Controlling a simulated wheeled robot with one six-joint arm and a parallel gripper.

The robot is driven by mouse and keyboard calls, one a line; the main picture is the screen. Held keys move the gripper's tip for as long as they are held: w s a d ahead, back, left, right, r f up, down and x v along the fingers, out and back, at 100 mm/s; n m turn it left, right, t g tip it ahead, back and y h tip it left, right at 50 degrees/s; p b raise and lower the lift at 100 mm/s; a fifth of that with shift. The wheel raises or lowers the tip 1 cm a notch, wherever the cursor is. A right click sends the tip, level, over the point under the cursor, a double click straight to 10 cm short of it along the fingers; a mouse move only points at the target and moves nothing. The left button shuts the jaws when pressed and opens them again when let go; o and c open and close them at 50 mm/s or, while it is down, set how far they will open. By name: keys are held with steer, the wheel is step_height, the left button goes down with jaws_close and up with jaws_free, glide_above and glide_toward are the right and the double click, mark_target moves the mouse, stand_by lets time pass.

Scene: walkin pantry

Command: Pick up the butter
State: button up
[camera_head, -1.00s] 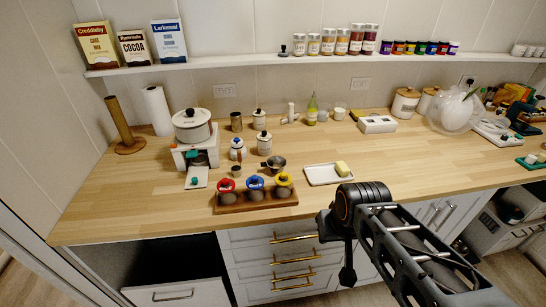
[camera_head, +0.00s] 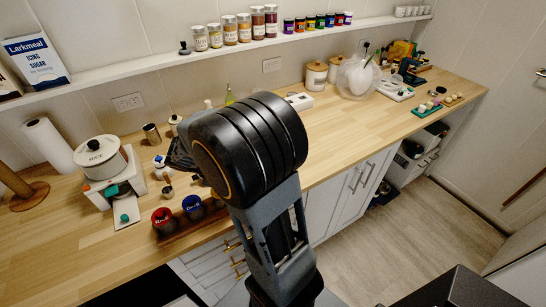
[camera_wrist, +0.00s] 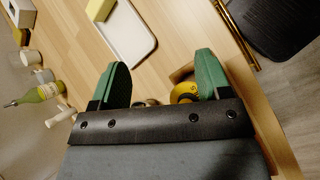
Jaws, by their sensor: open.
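In the head view my arm hides both the butter and the tray. My gripper (camera_wrist: 162,80) is open, its two green fingers apart with nothing held between them. In the wrist view the tray lies beyond the fingertips, apart from them.
A yellow-lidded jar (camera_wrist: 186,92) shows between and behind the fingers. Red-lidded (camera_head: 162,217) and blue-lidded (camera_head: 193,204) jars stand near the counter's front. A bottle (camera_wrist: 47,92) and cups are to the left in the wrist view.

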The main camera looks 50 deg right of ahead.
steer(key=w+d+f+n+h, duration=0.1)
steer(key=w+d+n+h, duration=0.1)
steer(key=d, duration=0.1)
steer(key=w+d+f+n+h, duration=0.1)
steer(key=d+f+n+h, duration=0.1)
steer(key=d, duration=0.1)
steer(key=w+d+f+n+h, duration=0.1)
steer(key=w+d+f+n, duration=0.1)
steer(key=d+n, duration=0.1)
steer(key=shift+w+d+f+g+h, duration=0.15)
steer(key=shift+w+f+g+h, duration=0.05)
steer(key=shift+w+g+h, duration=0.2)
steer(key=p+x, duration=0.1)
steer(key=x, duration=0.5)
steer(key=shift+p+x, duration=1.25)
steer(key=shift+x, duration=1.85)
steer(key=shift+w, duration=0.1)
steer(key=c, duration=0.6)
